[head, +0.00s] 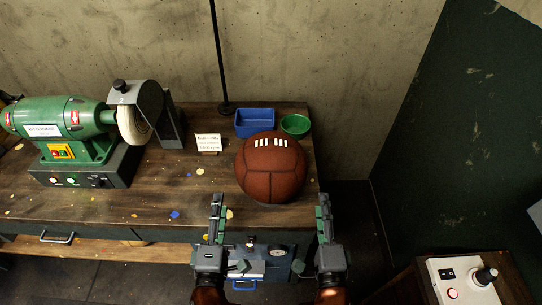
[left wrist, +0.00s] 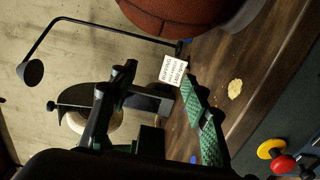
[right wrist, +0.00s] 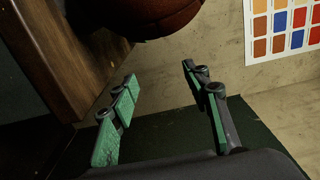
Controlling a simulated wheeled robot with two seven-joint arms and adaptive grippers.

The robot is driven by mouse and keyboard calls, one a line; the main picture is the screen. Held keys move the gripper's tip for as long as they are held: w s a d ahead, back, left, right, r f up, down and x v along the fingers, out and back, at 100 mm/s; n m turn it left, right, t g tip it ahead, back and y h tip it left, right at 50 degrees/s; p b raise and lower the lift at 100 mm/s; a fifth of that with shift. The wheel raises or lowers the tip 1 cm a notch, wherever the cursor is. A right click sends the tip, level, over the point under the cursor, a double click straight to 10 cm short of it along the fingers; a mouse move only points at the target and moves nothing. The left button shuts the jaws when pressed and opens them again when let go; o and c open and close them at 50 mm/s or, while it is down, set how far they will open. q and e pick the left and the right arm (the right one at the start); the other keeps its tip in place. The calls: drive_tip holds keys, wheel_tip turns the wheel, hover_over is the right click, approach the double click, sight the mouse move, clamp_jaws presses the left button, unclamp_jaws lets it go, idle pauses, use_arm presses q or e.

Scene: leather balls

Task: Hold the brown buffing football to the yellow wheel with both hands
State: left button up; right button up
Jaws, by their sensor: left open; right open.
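The brown football (head: 271,168) sits at the right end of the wooden bench, with white laces facing up. It also shows at the top of the left wrist view (left wrist: 175,14) and of the right wrist view (right wrist: 140,14). The yellowish wheel (head: 134,124) is on the green buffing machine (head: 60,125) at the left, partly under a dark guard. My left gripper (head: 217,202) is open and empty, in front of the ball to its left. My right gripper (head: 322,204) is open and empty, in front of the ball to its right, past the bench end.
A blue tray (head: 254,122) and a green bowl (head: 295,125) stand behind the ball. A small sign (head: 208,143) and a thin black pole (head: 219,60) stand between machine and ball. A control box (head: 463,281) is at lower right. Bench space between wheel and ball is mostly clear.

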use_arm(q)
drive_tip(key=shift+s+r, duration=0.1)
drive_tip(key=shift+r, duration=0.05)
use_arm(e)
drive_tip(key=shift+s+r, duration=0.1)
drive_tip(key=shift+r, duration=0.05)
use_arm(q)
drive_tip(key=w+d, duration=0.1)
drive_tip(key=w, duration=1.3)
drive_tip(key=shift+d, duration=0.25)
use_arm(e)
drive_tip(key=w+a, duration=0.1)
drive_tip(key=w, duration=1.3)
drive_tip(key=shift+a, duration=0.2)
use_arm(q)
drive_tip(key=shift+d, duration=0.4)
use_arm(e)
drive_tip(key=shift+a, duration=0.35)
